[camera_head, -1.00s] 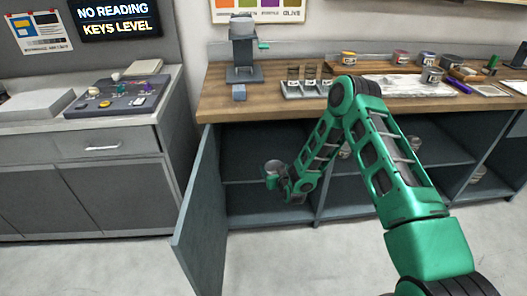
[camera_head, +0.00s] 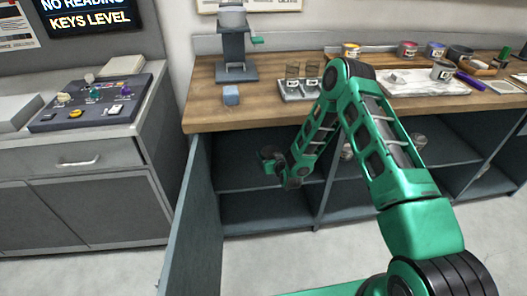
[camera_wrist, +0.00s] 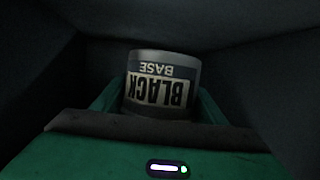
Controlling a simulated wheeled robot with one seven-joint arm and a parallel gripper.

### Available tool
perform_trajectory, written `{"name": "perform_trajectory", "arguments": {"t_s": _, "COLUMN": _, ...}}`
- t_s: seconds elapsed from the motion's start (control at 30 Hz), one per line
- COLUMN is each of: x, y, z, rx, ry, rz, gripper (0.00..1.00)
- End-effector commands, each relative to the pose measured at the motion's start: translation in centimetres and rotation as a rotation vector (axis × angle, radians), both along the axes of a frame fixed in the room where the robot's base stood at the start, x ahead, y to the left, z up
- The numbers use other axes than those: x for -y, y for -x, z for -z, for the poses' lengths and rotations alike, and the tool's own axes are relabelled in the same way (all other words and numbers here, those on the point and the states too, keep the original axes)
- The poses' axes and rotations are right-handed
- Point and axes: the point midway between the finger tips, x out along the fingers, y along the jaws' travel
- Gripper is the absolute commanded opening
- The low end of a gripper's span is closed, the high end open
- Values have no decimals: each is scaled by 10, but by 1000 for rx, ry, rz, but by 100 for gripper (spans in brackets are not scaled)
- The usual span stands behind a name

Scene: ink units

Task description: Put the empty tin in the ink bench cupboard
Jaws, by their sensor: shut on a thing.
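The ink bench cupboard (camera_head: 265,212) is under the wooden worktop. Its door (camera_head: 194,225) stands open at the left. My gripper (camera_head: 270,158) is inside the left bay, in the space above the middle shelf. In the wrist view my gripper (camera_wrist: 160,108) is shut on a grey tin (camera_wrist: 163,66) with a BLACK BASE label, which reads upside down there. Dark cupboard walls surround it. I cannot tell whether the tin touches the shelf or is empty. In the head view the tin is hard to make out in the shadow.
A divider (camera_head: 322,190) bounds the left bay on the right. Another tin (camera_head: 347,152) stands in the bay beyond it. A grey drawer cabinet (camera_head: 75,200) stands left of the open door.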

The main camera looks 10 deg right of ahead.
Motion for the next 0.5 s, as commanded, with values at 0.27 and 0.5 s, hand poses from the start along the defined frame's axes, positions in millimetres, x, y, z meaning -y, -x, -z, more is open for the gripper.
{"name": "perform_trajectory", "arguments": {"t_s": 0.27, "x": 20, "y": -33, "z": 27, "rx": 2, "ry": 1, "rz": -7, "gripper": 29}}
{"name": "perform_trajectory", "arguments": {"t_s": 0.5, "x": 45, "y": -68, "z": 53, "rx": 3, "ry": 0, "rz": -10, "gripper": 29}}
